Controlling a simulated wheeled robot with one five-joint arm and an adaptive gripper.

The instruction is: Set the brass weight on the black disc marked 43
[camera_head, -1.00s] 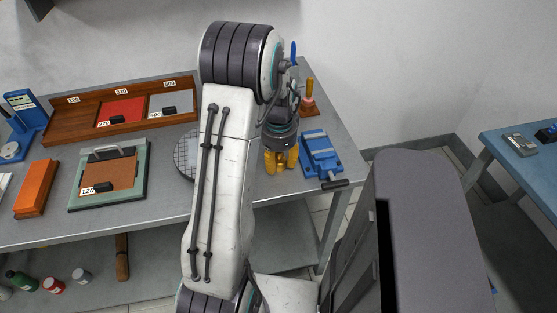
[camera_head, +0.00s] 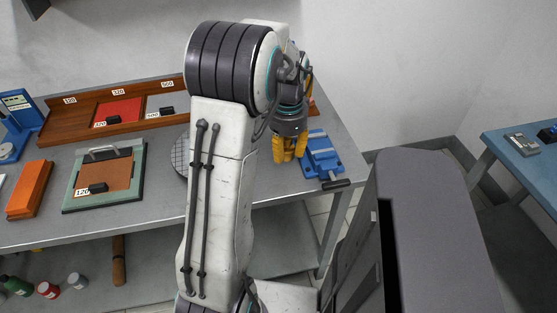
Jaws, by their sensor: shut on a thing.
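My gripper (camera_head: 290,152) points down over the right part of the grey bench, just left of the blue vise. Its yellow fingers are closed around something. What they hold is hidden or too close in colour to tell apart. I cannot make out the brass weight or a black disc marked 43. A round grey gridded plate (camera_head: 180,157) lies left of my arm, partly covered by it. No number shows on it.
The blue vise (camera_head: 322,155) stands close right of my gripper. A wooden rack (camera_head: 60,124) with a red sheet (camera_head: 118,110) lines the bench back. A green-framed board (camera_head: 70,196) and an orange block (camera_head: 28,190) lie left. A grey cabinet (camera_head: 430,230) stands at front right.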

